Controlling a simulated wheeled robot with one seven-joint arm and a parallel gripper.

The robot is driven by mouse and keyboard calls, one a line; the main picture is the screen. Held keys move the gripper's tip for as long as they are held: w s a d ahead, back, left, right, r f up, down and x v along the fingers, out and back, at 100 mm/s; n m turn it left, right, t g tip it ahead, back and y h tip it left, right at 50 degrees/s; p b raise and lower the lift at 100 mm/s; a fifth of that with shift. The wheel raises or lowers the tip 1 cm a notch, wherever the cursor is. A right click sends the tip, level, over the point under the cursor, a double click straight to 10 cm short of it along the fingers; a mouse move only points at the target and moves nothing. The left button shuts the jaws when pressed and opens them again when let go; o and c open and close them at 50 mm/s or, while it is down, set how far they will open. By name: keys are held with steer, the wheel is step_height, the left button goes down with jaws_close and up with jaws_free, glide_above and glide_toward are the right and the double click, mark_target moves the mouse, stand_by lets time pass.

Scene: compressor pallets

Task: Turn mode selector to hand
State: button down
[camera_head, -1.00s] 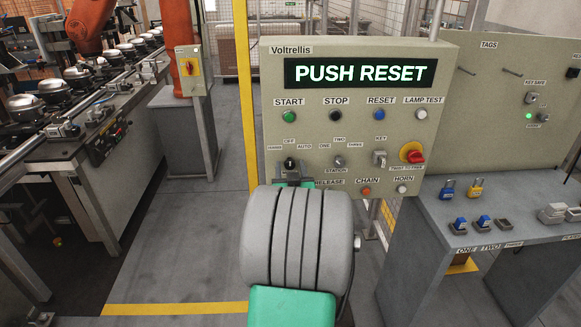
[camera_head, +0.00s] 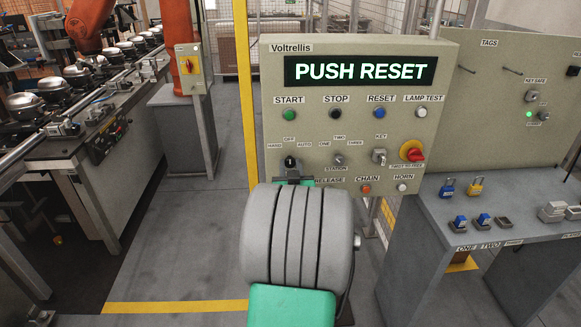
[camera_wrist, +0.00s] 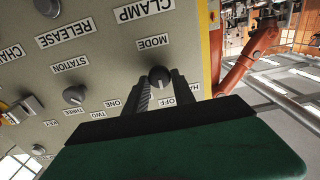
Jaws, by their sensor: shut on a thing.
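The mode selector (camera_head: 289,163) is a dark round knob low on the left of the beige Voltrellis panel (camera_head: 463,60). Labels for hand, off and auto surround it, with OFF straight above. My gripper (camera_head: 291,176) reaches it from below, its wrist hiding the panel's lower left corner. In the wrist view, where the labels are upside down, the mode selector (camera_wrist: 160,77) sits between the two fingertips of my gripper (camera_wrist: 161,85), which is shut on it. A pale mark on the knob seems to point about toward OFF; its exact angle is hard to tell.
The display (camera_head: 360,71) reads PUSH RESET. The station selector (camera_head: 339,160), key switch (camera_head: 379,156) and red emergency stop (camera_head: 413,152) sit to the right. A bench (camera_head: 425,205) with padlocks stands right; a conveyor (camera_head: 75,140) runs at left. Floor between is clear.

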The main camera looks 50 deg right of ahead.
steer(key=shift+f+n+b, duration=0.15)
steer(key=shift+n+b, duration=0.15)
steer(key=shift+b, duration=0.45)
steer(key=n+b, duration=0.1)
steer(key=b, duration=0.3)
steer(key=shift+f+n, duration=0.25)
steer(key=shift+n, duration=0.15)
steer(key=n+b, duration=0.3)
steer(key=b, duration=0.3)
steer(key=n+b, duration=0.2)
steer(key=b, duration=0.1)
steer(key=shift+w+a+b, duration=0.1)
steer(key=shift+b, duration=0.2)
steer(key=shift+r+n+b, duration=0.3)
steer(key=shift+n+b, duration=0.5)
steer(key=shift+b, duration=0.1)
steer(key=c, duration=1.1)
jaws_free()
steer(key=shift+o, duration=0.2)
